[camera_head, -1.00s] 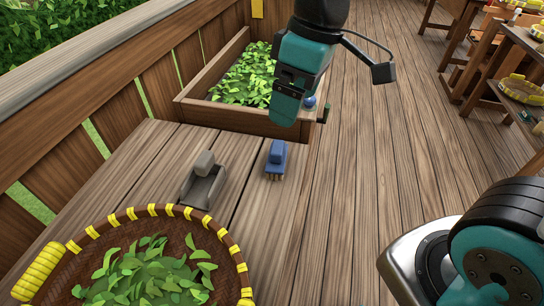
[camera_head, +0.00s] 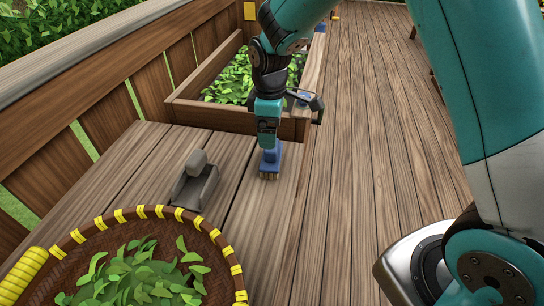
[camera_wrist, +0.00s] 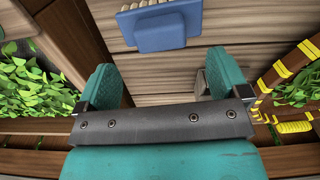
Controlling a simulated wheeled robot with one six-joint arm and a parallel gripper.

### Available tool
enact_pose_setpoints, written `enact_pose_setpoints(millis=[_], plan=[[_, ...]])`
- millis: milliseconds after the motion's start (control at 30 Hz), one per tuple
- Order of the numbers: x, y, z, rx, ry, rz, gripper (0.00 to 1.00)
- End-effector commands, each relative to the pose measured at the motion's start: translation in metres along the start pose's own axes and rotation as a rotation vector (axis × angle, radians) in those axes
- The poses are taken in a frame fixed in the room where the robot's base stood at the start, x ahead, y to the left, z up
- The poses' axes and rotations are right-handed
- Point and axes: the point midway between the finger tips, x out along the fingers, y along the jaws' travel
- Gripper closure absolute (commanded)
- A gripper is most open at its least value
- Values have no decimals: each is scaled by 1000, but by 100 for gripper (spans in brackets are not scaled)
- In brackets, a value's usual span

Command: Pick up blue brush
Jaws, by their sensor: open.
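The blue brush (camera_head: 271,160) lies on the wooden table (camera_head: 238,205), bristles toward the near side. My gripper (camera_head: 268,143) points down over its far end and partly overlaps it in the head view. In the wrist view, the brush (camera_wrist: 160,27) shows at the top, ahead of the teal fingers. My gripper (camera_wrist: 165,76) is open there, with nothing between the fingers. I cannot tell the exact height left between fingertips and brush.
A grey scoop-like tool (camera_head: 196,185) lies left of the brush. A yellow-laced basket of leaves (camera_head: 160,212) stands at the near left. A wooden planter box (camera_head: 214,118) with leaves is behind. A wooden fence (camera_head: 60,165) runs along the left. Open deck floor (camera_head: 350,200) is at right.

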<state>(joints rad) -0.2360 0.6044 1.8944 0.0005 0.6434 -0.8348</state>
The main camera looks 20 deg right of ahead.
Motion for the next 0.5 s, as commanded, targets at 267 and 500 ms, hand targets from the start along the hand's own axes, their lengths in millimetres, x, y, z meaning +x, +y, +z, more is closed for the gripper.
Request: enact_pose_setpoints(millis=[267, 500], plan=[[25, -1, 3, 1, -3, -4, 6], [57, -1, 4, 1, 0, -1, 6]])
